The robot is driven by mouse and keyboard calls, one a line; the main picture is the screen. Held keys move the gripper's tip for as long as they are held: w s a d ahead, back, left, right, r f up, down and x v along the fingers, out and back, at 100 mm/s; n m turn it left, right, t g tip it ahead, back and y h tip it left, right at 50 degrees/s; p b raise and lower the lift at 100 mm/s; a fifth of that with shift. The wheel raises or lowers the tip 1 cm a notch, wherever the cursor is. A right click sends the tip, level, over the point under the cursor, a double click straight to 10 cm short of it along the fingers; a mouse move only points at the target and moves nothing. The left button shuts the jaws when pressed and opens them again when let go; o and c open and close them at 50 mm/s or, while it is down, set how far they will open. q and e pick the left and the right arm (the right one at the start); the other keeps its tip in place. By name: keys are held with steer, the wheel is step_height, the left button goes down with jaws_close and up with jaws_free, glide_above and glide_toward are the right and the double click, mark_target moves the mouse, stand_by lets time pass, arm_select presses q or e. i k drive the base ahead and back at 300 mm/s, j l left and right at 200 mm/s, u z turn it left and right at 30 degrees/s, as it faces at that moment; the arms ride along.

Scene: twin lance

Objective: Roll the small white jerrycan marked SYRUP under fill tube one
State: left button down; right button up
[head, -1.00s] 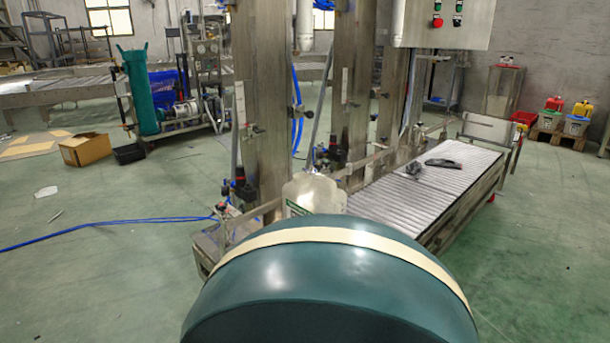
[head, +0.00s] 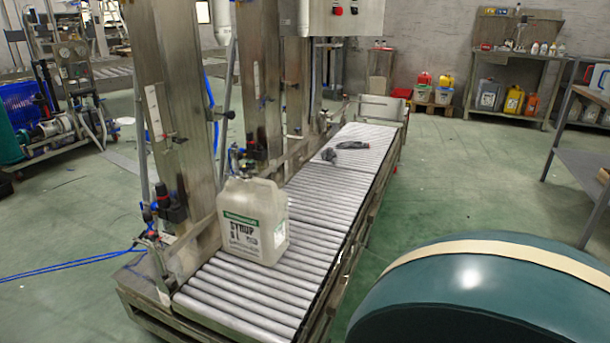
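The white jerrycan (head: 252,222) stands upright on the near part of the roller conveyor (head: 300,258). Its label reads SYRUP in dark letters under a green band. It is close beside the nearest steel column (head: 165,100). A white vertical tube (head: 222,22) hangs behind that column, and another white tube (head: 304,18) hangs further right, by the second column. I cannot tell which of them is fill tube one, and their lower ends are hard to make out. Neither of my grippers is in view.
Dark loose items (head: 345,151) lie on the rollers further along. A metal end plate (head: 378,110) stands at the far end. A grey table (head: 585,140) is at the right edge. Blue hoses (head: 60,271) run over the floor at left.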

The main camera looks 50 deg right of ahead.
mark_target(253, 215)
steer(key=i+z, duration=0.15)
steer(key=z, duration=0.25)
steer(key=i+z, duration=0.1)
steer(key=z, duration=0.3)
steer(key=i+j+z, duration=0.1)
steer(key=z, duration=0.3)
steer(key=i+j+z, duration=0.1)
steer(key=z, duration=0.3)
steer(key=i+j+z, duration=0.2)
steer(key=z, duration=0.15)
steer(key=i+j+z, duration=0.15)
steer(key=j+z, duration=0.2)
steer(key=i+j+z, duration=0.1)
steer(key=j+z, duration=0.25)
